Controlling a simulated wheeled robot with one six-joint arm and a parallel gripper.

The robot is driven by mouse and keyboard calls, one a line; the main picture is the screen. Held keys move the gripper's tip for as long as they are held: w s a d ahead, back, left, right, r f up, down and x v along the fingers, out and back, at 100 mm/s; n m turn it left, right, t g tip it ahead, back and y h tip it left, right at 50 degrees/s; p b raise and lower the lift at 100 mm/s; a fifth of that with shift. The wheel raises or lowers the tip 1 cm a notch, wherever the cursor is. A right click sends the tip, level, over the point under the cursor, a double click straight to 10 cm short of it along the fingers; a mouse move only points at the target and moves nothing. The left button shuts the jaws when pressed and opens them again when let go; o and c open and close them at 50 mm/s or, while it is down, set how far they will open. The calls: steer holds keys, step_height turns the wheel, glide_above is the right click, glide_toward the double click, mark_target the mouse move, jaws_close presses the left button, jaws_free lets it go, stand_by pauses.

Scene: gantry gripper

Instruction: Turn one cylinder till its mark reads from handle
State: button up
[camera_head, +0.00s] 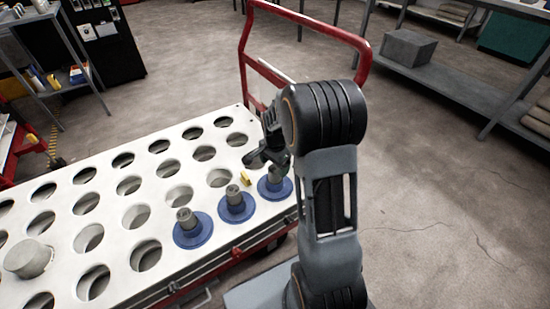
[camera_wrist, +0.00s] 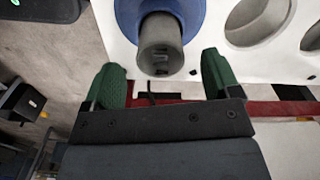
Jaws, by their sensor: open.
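Three grey cylinders with blue flanges stand in a row along the near right edge of the white perforated cart top (camera_head: 107,210): a left one (camera_head: 187,222), a middle one (camera_head: 235,200) and a right one (camera_head: 274,182). The cart's red handle (camera_head: 246,50) rises at its far end. My gripper (camera_head: 262,158) is above the right cylinder. In the wrist view, its green fingers (camera_wrist: 162,62) are open and apart, with one grey cylinder (camera_wrist: 160,40) and its blue flange just beyond the tips, between their lines. I cannot make out a readable mark on any cylinder.
A wider, plain grey cylinder (camera_head: 28,258) sits at the cart's left. Many holes are empty. A small yellow piece (camera_head: 245,179) lies near the middle cylinder. Shelves stand at the back left, and a shelf with a grey box (camera_head: 408,47) at the right. Floor at the right is clear.

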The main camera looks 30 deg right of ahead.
mark_target(275, 169)
steer(key=shift+f+b, duration=0.8)
steer(key=shift+f, duration=1.8)
steer(key=c, duration=1.3)
steer(key=shift+r, duration=0.2)
steer(key=shift+p, duration=0.3)
steer(key=shift+n, duration=0.5)
steer(key=shift+n+p, duration=0.4)
steer(key=shift+n, duration=0.6)
